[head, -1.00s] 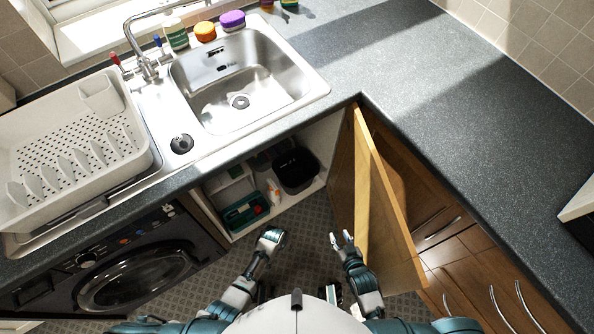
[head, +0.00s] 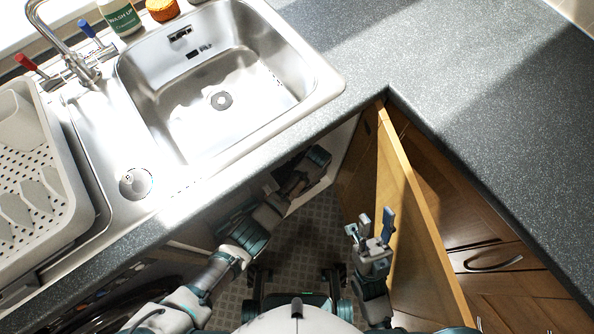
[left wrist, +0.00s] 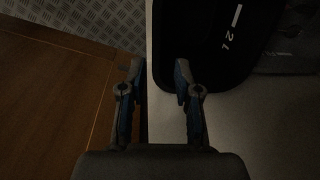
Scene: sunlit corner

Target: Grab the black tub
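The black tub (left wrist: 205,45) fills the upper middle and right of the left wrist view, with pale markings on it. I cannot make it out in the head view, where the counter and my left arm cover that spot. My left gripper (left wrist: 157,75) is open, with nothing between its fingers; its right fingertip is close to the tub's near left corner, and I cannot tell whether they touch. In the head view my left arm reaches under the counter into the sink cupboard. My right gripper (head: 376,222) is open and empty, left of the wooden door.
The open wooden cupboard door (head: 408,200) stands right of my right gripper. The pale cupboard floor (left wrist: 250,120) shows beside the left gripper. The grey counter (head: 450,90) and steel sink (head: 225,75) lie above the cupboard. A white dish rack (head: 62,175) is at the left.

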